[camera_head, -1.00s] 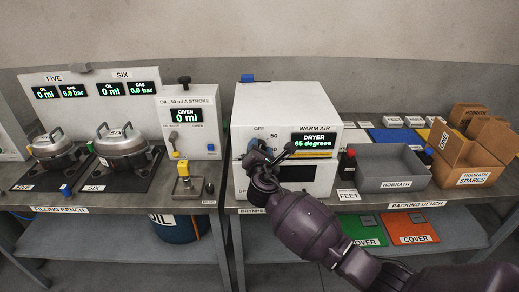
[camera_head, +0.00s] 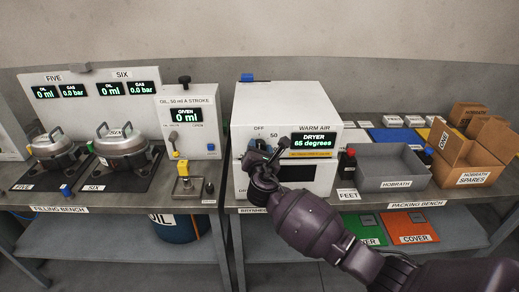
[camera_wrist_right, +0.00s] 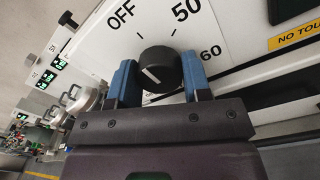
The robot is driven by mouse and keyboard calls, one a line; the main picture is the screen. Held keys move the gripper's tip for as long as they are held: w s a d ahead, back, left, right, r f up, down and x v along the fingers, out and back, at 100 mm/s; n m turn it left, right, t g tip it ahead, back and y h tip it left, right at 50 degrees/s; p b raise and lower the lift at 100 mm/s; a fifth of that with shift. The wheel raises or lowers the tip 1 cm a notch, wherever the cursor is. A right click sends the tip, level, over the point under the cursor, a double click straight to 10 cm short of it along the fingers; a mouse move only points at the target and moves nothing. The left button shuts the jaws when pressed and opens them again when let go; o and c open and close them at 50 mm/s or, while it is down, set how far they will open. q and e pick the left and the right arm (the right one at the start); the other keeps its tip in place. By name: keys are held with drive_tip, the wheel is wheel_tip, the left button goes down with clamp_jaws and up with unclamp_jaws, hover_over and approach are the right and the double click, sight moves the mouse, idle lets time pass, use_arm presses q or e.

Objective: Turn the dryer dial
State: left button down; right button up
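The dryer (camera_head: 310,112) is a white box on the bench, with a display reading 65 degrees. Its black round dial (camera_wrist_right: 160,68) shows in the right wrist view, with a pale pointer line and OFF, 50 and 60 marked around it. My right gripper (camera_wrist_right: 160,80) is open, its two blue fingers on either side of the dial; I cannot tell whether they touch it. In the head view my right gripper (camera_head: 262,150) is in front of the dryer's left side and largely hides the dial. My left gripper is not in view.
A grey HOBRATH tray (camera_head: 390,168) and cardboard boxes (camera_head: 468,150) stand to the right. The oil unit (camera_head: 192,115) and two metal pots, one of them SIX (camera_head: 122,145), stand to the left. A blue block (camera_head: 248,77) sits on the dryer's top.

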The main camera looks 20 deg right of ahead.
drive_tip(key=o, duration=0.4)
drive_tip(key=shift+o, duration=0.2)
drive_tip(key=b+v, duration=0.1)
drive_tip(key=v, duration=1)
drive_tip(key=shift+w, duration=0.1)
